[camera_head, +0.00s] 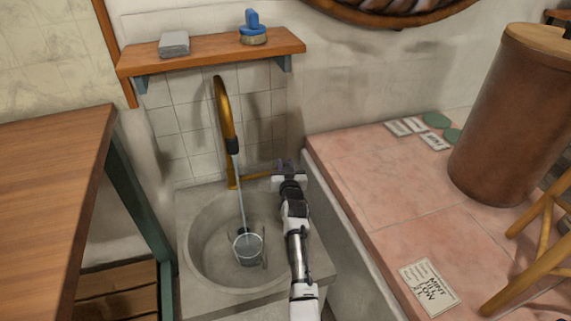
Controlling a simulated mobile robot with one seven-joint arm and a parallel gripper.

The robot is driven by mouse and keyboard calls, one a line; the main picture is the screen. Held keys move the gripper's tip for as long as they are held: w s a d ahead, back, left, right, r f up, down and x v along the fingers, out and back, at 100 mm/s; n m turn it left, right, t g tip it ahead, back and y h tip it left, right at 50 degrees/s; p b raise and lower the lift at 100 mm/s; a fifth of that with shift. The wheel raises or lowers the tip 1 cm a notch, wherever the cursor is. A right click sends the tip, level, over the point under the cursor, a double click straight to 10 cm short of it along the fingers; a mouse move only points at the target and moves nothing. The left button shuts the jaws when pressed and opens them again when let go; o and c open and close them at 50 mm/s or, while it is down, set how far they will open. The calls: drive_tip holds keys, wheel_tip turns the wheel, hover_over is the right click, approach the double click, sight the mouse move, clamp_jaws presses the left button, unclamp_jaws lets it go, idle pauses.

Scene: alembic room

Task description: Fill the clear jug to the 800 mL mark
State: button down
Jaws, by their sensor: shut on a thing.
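A clear jug (249,248) stands in the round stone basin (203,262). Its marks and water level are too small to read. A tall brass tap (222,105) arches over the basin. A pale stream of water (240,190) runs from its dark nozzle (233,146) down into the jug. A brass side arm (258,176) reaches right from the tap's base to a small purple-grey handle (285,163). My gripper (284,171) is at that handle, behind and right of the jug, and shut on it. My wrist partly hides the handle.
A wooden shelf (210,57) above the tap holds a grey folded cloth (174,44) and a blue-handled brush (252,30). A wooden table (45,190) is left. A pink tiled counter (400,195) at right bears cards, a brown cylinder (510,120) and a note (428,286).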

drive_tip(key=p, duration=0.2)
drive_tip(key=w+r+g+p, duration=0.1)
drive_tip(key=shift+a+g+p, duration=0.25)
drive_tip(key=shift+g+p, duration=0.05)
drive_tip(key=shift+p, duration=0.05)
drive_tip(key=shift+w+f+n+g+p, duration=0.35)
drive_tip(key=shift+f+g+p, duration=0.2)
drive_tip(key=shift+g+p, duration=0.25)
drive_tip(key=c, duration=1.2)
unclamp_jaws()
drive_tip(key=shift+c, duration=0.2)
drive_tip(key=v, duration=1.3)
drive_tip(key=shift+s+a, duration=0.2)
drive_tip(key=shift+s, duration=0.25)
